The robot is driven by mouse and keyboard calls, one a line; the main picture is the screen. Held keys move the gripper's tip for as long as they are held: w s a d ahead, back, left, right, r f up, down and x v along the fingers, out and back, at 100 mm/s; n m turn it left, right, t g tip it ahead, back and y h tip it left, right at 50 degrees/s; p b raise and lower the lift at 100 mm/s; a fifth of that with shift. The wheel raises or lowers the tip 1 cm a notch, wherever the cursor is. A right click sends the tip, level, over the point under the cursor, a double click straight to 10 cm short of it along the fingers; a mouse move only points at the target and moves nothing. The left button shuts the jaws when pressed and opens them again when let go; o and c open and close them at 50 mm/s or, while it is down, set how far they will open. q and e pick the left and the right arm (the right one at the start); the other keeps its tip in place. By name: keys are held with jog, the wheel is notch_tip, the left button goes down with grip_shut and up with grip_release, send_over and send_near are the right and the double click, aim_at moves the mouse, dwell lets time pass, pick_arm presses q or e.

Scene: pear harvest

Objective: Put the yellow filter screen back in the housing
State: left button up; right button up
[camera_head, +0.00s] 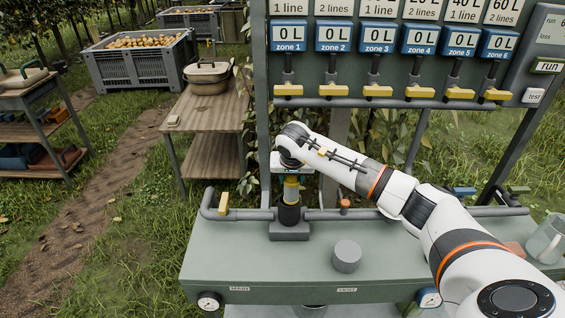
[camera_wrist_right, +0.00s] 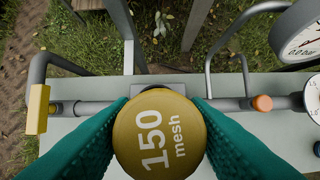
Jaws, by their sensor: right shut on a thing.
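The yellow filter screen (camera_head: 291,189) is upright and held from above by my right gripper (camera_head: 291,176). In the right wrist view its round top, marked "150 mesh" (camera_wrist_right: 158,137), sits between the two teal fingers of the right gripper (camera_wrist_right: 160,108), which touch its sides. The black housing (camera_head: 289,214) stands on a grey block on the green bench, directly below the screen. The screen's lower end meets the housing's mouth in the head view; I cannot tell how deep it sits. The screen hides the housing in the wrist view. My left gripper is not in view.
A grey cylindrical cap (camera_head: 347,258) rests on the bench (camera_head: 220,258). A grey pipe with a yellow valve handle (camera_head: 223,204) and an orange knob (camera_head: 345,204) runs beside the housing. A clear jug (camera_head: 546,240) stands at right. The zone panel (camera_head: 400,70) rises behind.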

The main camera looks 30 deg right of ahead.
aim_at(290, 194)
jog(key=shift+w+d+f, duration=0.1)
jog(key=shift+w+f, duration=0.15)
jog(key=shift+w, duration=0.25)
jog(key=shift+w+f, duration=0.2)
jog(key=shift+w, duration=0.3)
jog(key=shift+f, duration=0.1)
jog(key=shift+s+d+f+b, duration=0.1)
jog(key=shift+s+f+b, duration=0.05)
jog(key=shift+s+b, duration=0.25)
notch_tip(290, 194, down, 4)
jog(key=shift+w+r+b, duration=0.15)
jog(key=shift+r+b, duration=0.05)
jog(key=shift+b, duration=0.8)
jog(key=shift+f+b, duration=0.85)
jog(key=shift+f, duration=0.2)
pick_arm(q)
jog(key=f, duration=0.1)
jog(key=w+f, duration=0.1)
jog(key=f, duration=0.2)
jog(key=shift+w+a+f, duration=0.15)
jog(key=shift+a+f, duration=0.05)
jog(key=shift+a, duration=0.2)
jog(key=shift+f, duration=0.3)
pick_arm(e)
jog(key=shift+s+f, duration=0.2)
